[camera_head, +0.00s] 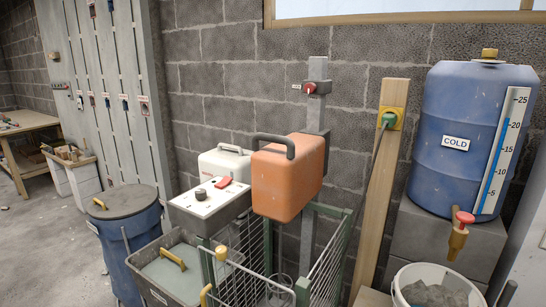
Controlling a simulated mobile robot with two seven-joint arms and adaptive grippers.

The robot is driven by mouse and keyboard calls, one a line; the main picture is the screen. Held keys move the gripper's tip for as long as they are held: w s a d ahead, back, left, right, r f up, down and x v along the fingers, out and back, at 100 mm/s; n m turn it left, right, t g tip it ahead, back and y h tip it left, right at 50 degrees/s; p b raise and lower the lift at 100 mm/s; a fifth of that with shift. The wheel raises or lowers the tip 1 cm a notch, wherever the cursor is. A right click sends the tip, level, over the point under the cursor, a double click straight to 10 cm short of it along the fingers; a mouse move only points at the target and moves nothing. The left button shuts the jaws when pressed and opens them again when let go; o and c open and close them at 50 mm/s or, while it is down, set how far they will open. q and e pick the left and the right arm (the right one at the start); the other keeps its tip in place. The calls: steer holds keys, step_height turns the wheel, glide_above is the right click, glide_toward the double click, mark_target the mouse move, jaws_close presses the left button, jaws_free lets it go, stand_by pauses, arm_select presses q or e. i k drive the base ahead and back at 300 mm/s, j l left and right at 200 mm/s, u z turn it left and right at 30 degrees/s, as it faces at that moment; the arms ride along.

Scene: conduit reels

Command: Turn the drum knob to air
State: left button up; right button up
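No knob with a readable "air" mark shows. A blue drum (450,110) labelled COLD, with a level scale, stands on grey blocks at the right; its tap has a red handle (465,217) and a brass cap (489,53) sits on top. A lidded blue drum (132,240) stands at the lower left. A small black knob (200,196) sits on a white panel (210,199) beside a red switch (223,182). A red knob (310,88) is on a grey wall box, its small label unreadable. Neither gripper is in view.
An orange can (286,178) stands at the centre by a green-framed wire cage (340,262). A grey tub (160,270) is at the lower left. A white bucket (404,275) with grey contents stands below the tap. A wooden post (385,180) carries a green plug. Floor is free at far left.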

mark_target(490, 53)
steer(key=l+z, duration=0.1)
steer(key=z, duration=0.65)
steer(key=l+z, duration=0.15)
steer(key=z, duration=0.25)
steer(key=l+z, duration=0.1)
steer(key=z, duration=0.3)
